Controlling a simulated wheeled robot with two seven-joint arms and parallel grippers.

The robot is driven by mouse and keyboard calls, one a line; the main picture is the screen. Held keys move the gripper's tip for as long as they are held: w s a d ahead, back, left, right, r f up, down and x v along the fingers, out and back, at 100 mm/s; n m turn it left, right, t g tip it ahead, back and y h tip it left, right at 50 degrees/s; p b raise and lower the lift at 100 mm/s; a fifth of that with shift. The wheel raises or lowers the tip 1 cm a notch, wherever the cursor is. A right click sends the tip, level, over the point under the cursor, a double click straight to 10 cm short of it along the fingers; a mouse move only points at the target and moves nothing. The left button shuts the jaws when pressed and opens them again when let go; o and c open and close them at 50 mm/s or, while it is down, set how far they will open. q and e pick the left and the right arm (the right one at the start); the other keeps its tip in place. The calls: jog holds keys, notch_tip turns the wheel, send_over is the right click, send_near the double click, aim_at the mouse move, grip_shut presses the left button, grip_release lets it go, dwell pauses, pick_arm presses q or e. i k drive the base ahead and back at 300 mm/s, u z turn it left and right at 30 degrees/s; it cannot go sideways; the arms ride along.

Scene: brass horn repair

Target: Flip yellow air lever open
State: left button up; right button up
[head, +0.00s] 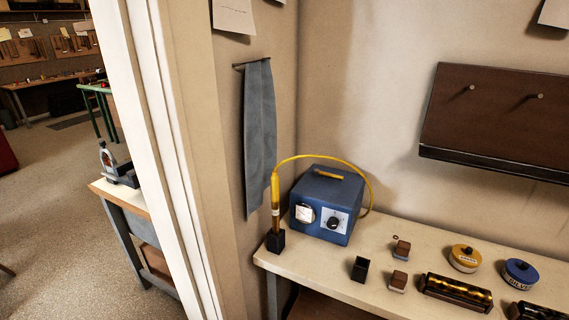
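No part clearly shows as a yellow air lever. A blue box (327,200) with a round gauge (304,213) and a black dial on a pale plate (335,221) stands on the bench by the corner. A short yellow bar (327,174) lies along its top; I cannot tell whether it is a handle or a lever. A yellow hose or cable (318,156) arches from behind the box to a yellow-handled tool (275,190) upright in a black holder (275,240). Neither of my grippers is in view.
The pale bench (385,235) also holds an open black cup (360,268), small blocks (401,249), a yellow tin (464,258), a blue tin (520,273) and a dark tray (456,292). A white door frame (155,150) stands left; open floor (50,220) lies beyond it.

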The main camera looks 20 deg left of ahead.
aim_at(317, 172)
jog(key=u, duration=0.3)
jog(key=i, duration=1.05)
jog(key=z, duration=0.05)
